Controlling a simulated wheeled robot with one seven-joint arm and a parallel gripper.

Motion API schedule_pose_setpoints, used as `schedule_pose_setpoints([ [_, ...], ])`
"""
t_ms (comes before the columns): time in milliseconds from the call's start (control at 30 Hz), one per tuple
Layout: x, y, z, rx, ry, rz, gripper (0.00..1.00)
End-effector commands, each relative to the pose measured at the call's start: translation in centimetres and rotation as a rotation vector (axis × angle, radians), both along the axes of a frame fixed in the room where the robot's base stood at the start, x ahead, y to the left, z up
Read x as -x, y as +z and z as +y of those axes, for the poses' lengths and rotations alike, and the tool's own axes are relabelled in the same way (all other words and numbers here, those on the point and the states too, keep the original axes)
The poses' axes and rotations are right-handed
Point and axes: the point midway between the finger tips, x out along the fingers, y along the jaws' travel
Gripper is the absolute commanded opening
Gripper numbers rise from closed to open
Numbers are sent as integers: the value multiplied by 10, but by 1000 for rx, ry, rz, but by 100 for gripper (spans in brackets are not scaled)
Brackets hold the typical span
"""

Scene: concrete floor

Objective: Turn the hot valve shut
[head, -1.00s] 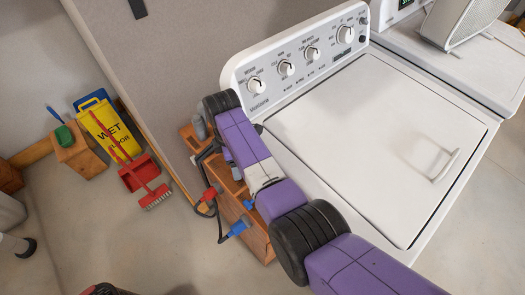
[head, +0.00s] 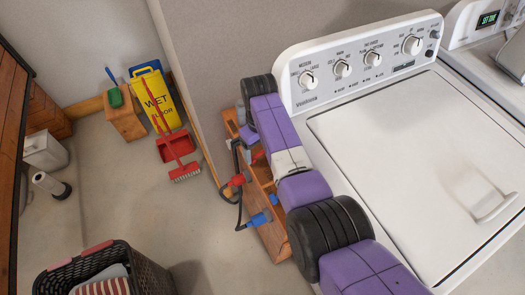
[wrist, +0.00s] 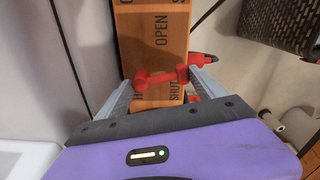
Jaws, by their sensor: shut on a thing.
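The box carries the printed words OPEN and SHUT, with other lettering partly hidden. In the head view the wooden box (head: 272,238) stands beside the washer, with a red fitting (head: 237,182) and a blue fitting (head: 261,217) on dark hoses. My purple arm hides part of the box and my fingers there.
The white washer (head: 420,150) stands right of the box, against a grey partition (head: 215,50). A dark laundry basket (head: 140,262) is at the lower left. A red dustpan (head: 177,146) and yellow wet-floor sign (head: 158,105) stand behind. Floor between is clear.

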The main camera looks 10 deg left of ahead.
Motion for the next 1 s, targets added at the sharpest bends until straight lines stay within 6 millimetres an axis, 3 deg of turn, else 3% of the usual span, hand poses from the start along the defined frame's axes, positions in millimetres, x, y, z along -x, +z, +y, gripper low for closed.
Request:
schedule_pose_setpoints([
  [33,7,-7,3,1,-29,22,6],
  [400,4,-6,8,1,-198,22,6],
  [967,3,-6,9,1,-232,23,6],
  [1000,3,-6,9,1,-232,23,81],
])
